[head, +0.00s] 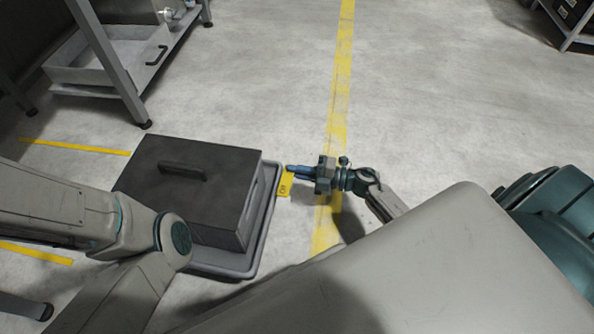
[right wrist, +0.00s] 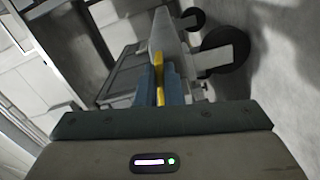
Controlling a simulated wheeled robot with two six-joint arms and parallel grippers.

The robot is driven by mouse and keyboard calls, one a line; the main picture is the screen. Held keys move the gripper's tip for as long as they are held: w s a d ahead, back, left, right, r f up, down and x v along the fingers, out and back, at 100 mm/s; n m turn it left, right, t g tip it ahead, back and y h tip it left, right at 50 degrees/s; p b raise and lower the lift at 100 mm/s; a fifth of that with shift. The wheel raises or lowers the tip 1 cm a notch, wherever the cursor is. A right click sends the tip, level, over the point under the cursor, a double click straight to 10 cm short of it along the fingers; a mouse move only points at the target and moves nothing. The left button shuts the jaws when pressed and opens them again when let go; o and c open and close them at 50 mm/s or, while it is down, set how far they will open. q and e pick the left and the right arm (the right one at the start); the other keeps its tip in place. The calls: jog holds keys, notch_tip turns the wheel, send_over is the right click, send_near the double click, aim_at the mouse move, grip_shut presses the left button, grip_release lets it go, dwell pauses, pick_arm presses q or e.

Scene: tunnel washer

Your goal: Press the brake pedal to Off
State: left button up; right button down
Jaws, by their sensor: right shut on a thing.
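The yellow brake pedal (head: 285,184) sticks out from the right side of a low grey wheeled base (head: 262,232). It bears a small dark marking too small to read surely. My right gripper (head: 291,169) reaches it from the right, with its blue fingers at the pedal's upper end. In the right wrist view the yellow pedal (right wrist: 158,66) lies between the two blue fingers (right wrist: 161,86), and the gripper is shut on it. My left arm crosses the left side of the head view, but its gripper is not in view.
A dark lidded box (head: 190,170) with a handle stands on the base. Black wheels (right wrist: 224,50) show in the right wrist view. A metal table frame (head: 110,65) stands at upper left.

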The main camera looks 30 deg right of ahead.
jog(key=n, duration=0.1)
jog(key=r+n, duration=0.1)
jog(key=shift+n+p, duration=0.3)
jog(key=shift+n, duration=0.1)
jog(key=shift+r+n, duration=0.3)
jog(key=shift+n, duration=0.5)
jog(key=shift+r+n, duration=0.25)
jog(key=shift+n, duration=0.55)
jog(key=c, duration=1.6)
grip_release()
jog(key=shift+o, duration=0.2)
jog(key=shift+s, duration=0.1)
